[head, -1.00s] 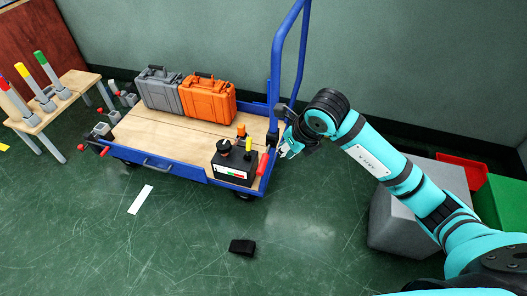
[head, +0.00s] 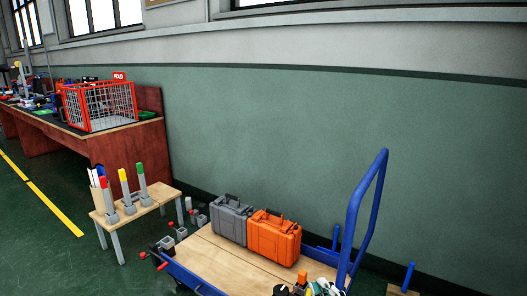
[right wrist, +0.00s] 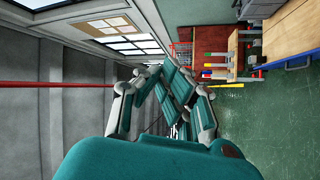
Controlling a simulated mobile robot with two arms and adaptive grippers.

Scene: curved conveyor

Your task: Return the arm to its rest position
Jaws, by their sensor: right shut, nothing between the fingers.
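Most of the right arm is out of that view. In the right wrist view the right gripper (right wrist: 167,90) is shut, its teal fingers together with nothing between them. My left gripper is in neither view.
A blue trolley (head: 215,252) carries a grey case (head: 231,220) and an orange case (head: 273,238). Left of it are a small wooden table (head: 155,198) and a long bench (head: 85,150) with a red wire basket (head: 98,106). The green wall (head: 270,130) stands behind.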

